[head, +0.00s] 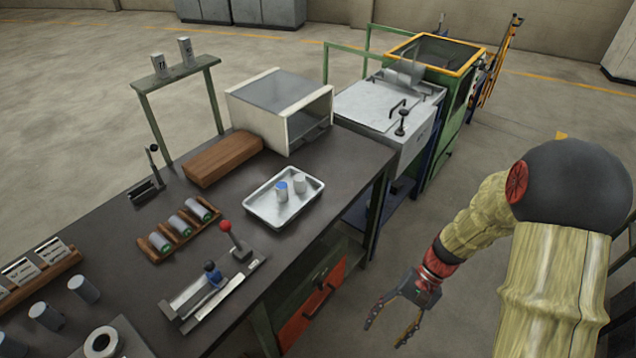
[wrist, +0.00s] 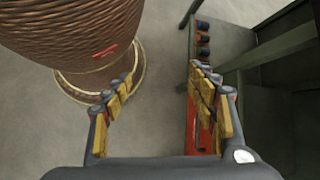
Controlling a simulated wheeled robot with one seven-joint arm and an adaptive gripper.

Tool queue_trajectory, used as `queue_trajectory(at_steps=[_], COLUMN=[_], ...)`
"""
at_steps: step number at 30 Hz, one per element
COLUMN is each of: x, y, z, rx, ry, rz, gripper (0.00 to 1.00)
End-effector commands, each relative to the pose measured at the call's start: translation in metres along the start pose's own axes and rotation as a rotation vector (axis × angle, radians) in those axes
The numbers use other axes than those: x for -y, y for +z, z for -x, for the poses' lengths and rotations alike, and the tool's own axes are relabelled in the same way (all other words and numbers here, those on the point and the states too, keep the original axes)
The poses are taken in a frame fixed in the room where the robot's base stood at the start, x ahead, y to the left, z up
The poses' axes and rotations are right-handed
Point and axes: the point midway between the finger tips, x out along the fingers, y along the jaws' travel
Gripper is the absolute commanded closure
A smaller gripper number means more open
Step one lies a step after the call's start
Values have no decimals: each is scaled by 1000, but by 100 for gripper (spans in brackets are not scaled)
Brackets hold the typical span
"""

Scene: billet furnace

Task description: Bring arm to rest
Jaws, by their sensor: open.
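My gripper (head: 388,318) hangs at the end of my arm in the lower right of the head view. It is open and empty, with its fingers spread, over the floor beside the front of the workbench (head: 330,185). In the wrist view my gripper (wrist: 163,112) shows its two yellow-padded fingers apart with nothing between them. The red drawer front (head: 312,303) of the bench lies to its left in the head view.
A metal tray (head: 259,213) with two small cylinders stands on the bench, near a white-framed box (head: 256,120). A red-knobbed lever fixture (head: 226,226) sits near the bench edge. A green machine (head: 455,110) stands behind.

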Motion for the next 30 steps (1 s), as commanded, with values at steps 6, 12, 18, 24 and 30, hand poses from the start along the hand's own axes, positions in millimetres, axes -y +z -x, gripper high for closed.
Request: queue_trajectory(at_steps=[6,12,18,24,30], x=[-2,-2,4,17,38], y=[34,67,104,148,185], z=[62,113,156,191,222], rx=[-218,-422,-623,-813,-974], ry=[155,260,336,361,328], rz=[92,194,320,433,515], gripper=[42,42,42,42,42])
